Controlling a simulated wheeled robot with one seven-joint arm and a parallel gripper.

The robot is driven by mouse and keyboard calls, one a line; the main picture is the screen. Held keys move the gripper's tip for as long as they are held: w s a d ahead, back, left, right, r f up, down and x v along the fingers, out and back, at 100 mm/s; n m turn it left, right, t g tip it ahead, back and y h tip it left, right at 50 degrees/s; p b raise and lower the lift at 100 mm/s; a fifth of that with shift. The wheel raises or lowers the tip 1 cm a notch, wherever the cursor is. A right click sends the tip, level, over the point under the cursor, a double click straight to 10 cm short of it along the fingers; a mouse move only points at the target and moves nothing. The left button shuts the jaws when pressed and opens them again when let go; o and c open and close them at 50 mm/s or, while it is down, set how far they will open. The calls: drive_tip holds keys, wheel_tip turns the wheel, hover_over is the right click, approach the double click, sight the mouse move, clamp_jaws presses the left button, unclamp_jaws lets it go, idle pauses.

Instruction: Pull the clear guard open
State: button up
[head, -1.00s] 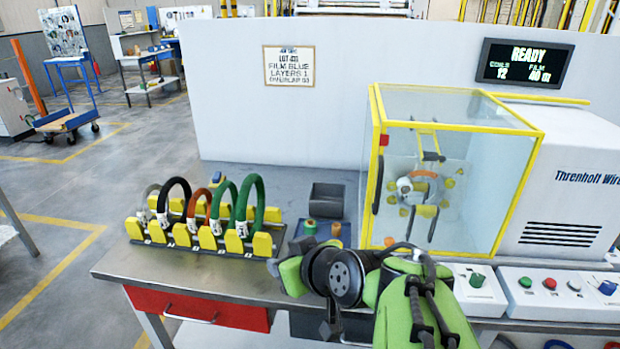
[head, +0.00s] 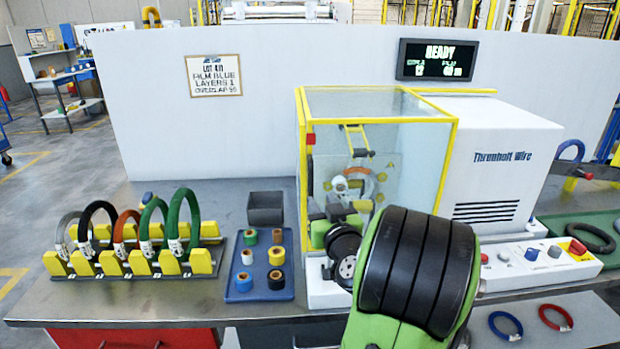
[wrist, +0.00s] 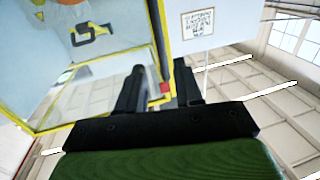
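The clear guard (head: 330,120) is a yellow-framed box over the wrapping head at the left end of the white machine. It looks closed. A red tab (head: 310,139) and a dark upright handle (head: 310,178) are on its left front edge. In the head view my arm covers the guard's lower right part and most of my gripper. In the wrist view my gripper's (wrist: 160,86) two dark fingers are apart. The guard's yellow edge and red tab (wrist: 166,88) show between them. Whether the fingers touch the handle I cannot tell.
A rack (head: 130,268) of several coils stands at the left of the bench. A blue tray (head: 240,290) with tape rolls and a grey bin (head: 265,208) lie between the rack and guard. A control panel (head: 540,262) with buttons is at right.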

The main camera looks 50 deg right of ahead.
sight(312, 187)
drive_tip(key=p+x, duration=0.3)
drive_tip(key=x, duration=0.5)
drive_tip(key=shift+w, duration=0.3)
clamp_jaws()
